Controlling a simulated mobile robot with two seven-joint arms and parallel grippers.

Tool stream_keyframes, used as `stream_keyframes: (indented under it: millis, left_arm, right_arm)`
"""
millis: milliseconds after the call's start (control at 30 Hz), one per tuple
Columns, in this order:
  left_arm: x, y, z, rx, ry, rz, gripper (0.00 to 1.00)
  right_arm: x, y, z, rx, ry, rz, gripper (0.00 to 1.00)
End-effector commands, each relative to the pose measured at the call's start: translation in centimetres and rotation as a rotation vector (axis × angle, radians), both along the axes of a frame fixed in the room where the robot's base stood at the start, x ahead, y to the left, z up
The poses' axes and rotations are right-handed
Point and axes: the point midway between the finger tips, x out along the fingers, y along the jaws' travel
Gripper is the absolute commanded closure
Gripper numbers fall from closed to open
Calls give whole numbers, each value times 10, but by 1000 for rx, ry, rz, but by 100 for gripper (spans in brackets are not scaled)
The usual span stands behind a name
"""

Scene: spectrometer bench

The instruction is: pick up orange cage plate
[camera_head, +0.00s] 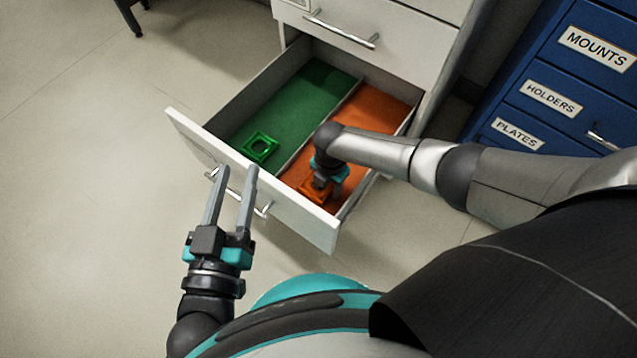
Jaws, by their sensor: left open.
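The orange cage plate (313,192) lies in the orange-lined right compartment of the open drawer (282,203), near its front. My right gripper (320,185) reaches down into that compartment, right at the plate, and covers part of it. Its fingers are mostly hidden, so I cannot tell whether they are open or shut on the plate. My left gripper (232,183) is open and empty, with its two long fingers in front of the drawer's front panel, near the drawer handle (262,209).
A green cage plate (260,147) lies in the green-lined left compartment. A divider (318,128) separates the compartments. A closed white drawer (345,38) is above. A blue cabinet (560,75) labelled MOUNTS, HOLDERS and PLATES stands at right. The floor at left is clear.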

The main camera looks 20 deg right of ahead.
Motion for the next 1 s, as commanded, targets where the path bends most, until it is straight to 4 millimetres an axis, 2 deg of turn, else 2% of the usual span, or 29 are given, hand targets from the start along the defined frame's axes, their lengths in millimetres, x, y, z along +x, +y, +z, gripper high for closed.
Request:
stream_keyframes:
  millis: [67, 400, 1000]
  left_arm:
    - [0, 0, 0, 0, 1, 0, 55]
    - [0, 0, 0, 2, 2, 1, 55]
    - [0, 0, 1, 1, 0, -1, 55]
  right_arm:
    - [0, 0, 0, 0, 0, 0, 60]
    - [0, 0, 0, 0, 0, 0, 99]
    - [0, 0, 0, 0, 0, 0, 100]
